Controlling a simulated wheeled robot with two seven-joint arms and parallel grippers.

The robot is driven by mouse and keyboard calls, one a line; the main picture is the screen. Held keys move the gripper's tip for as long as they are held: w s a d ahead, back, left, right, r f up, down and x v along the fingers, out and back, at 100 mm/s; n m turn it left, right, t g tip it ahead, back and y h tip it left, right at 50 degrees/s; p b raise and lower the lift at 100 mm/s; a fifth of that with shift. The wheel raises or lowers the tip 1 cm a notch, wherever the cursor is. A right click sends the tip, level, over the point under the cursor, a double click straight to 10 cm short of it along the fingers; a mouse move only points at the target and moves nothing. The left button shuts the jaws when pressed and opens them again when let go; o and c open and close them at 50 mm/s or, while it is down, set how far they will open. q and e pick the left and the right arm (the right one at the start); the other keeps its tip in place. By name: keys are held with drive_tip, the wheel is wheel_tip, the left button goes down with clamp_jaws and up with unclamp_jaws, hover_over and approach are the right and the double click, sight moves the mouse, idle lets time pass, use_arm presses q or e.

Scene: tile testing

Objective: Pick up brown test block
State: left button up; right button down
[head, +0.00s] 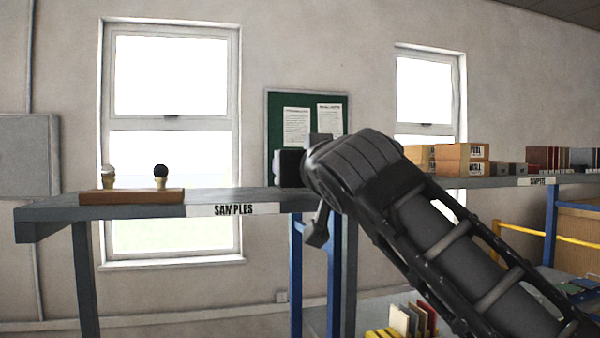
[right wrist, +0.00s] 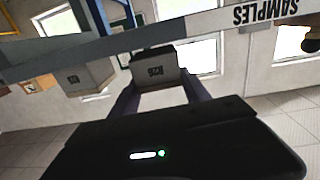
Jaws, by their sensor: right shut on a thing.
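In the right wrist view, which is upside down, a grey-looking block (right wrist: 157,74) with dark printed marking stands between the two fingers of my right gripper (right wrist: 160,88). The gripper is shut on it, close to the shelf edge. No clearly brown colour shows on this block. A similar marked block (right wrist: 86,78) is beside it to the left in that view, outside the fingers. In the head view, my right arm hides most of the gripper and the shelf there. A black-faced block (head: 289,167) shows just left of the arm. My left gripper is not in view.
The grey shelf (head: 60,214) has a SAMPLES label. A wooden stand (head: 130,197) with two small knobbed items sits on its left end. Cardboard boxes (head: 461,152) stand on the right shelf. Coloured tiles (head: 404,318) are lower down. The shelf between stand and black block is clear.

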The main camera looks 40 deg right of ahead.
wheel_tip(320, 180, up, 9)
drive_tip(key=p, duration=0.3)
